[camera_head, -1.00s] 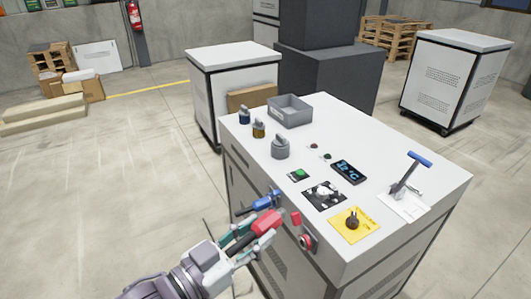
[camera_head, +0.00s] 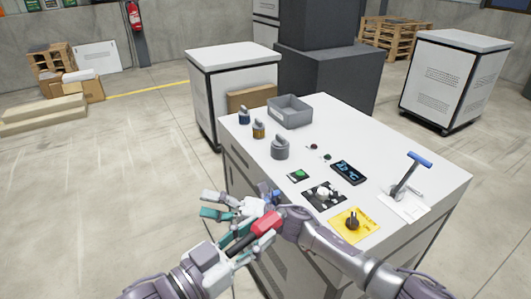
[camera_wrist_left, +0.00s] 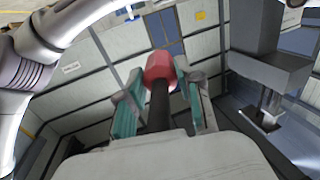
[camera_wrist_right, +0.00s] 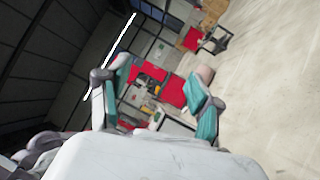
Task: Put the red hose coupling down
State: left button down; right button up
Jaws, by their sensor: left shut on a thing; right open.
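The red hose coupling (camera_head: 266,223) with its black hose end is held in my left gripper (camera_head: 257,231), in front of the table cabinet's near left side. In the left wrist view the red coupling (camera_wrist_left: 158,66) sticks out beyond the two teal-padded fingers, with the black hose (camera_wrist_left: 158,108) running between them. My right gripper (camera_head: 206,204) is open and empty, just left of the coupling. In the right wrist view its fingers (camera_wrist_right: 160,90) stand wide apart with nothing between them.

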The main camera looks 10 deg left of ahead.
jog(key=s+a+r+n+g+h, duration=0.2)
jog(key=s+r+n+g+h, duration=0.4)
jog(key=n, duration=0.5)
pick_arm(q)
jog(key=shift+s, duration=0.1)
pick_arm(e)
jog(key=n+t+h, duration=0.5)
jog(key=n+h, duration=1)
jog(key=h, duration=0.2)
send_near(272, 219)
jog(key=shift+y, duration=0.3)
jog(key=x, duration=0.3)
jog(key=w+x, duration=0.1)
jog(key=x, duration=0.2)
jog(key=w+d+x, duration=0.1)
jog(key=x, duration=0.3)
jog(key=shift+w+f, duration=0.1)
jog(key=shift+f, duration=0.1)
jog(key=shift+a, duration=0.1)
